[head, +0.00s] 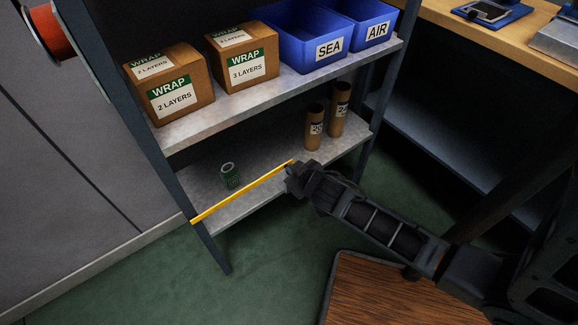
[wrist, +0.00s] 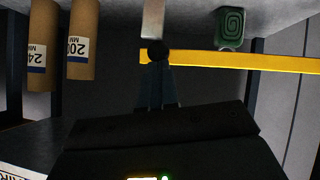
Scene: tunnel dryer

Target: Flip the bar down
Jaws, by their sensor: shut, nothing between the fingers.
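A thin yellow bar (head: 240,192) runs along the front of the lower shelf, from the left post to near the shelf's middle. Its right end is at my gripper (head: 290,171). In the wrist view, where the scene appears upside down, the bar (wrist: 245,61) crosses to the right from the fingertips. My gripper (wrist: 157,50) is shut and empty there, overlapping the bar's free end. I cannot tell whether it touches the bar.
A green roll (head: 230,175) sits behind the bar on the lower shelf (head: 265,200). Two cardboard tubes (head: 315,127) stand to the right. Wrap boxes (head: 178,95) and blue bins (head: 308,38) fill the upper shelf. A wooden-topped surface (head: 385,290) is below my arm.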

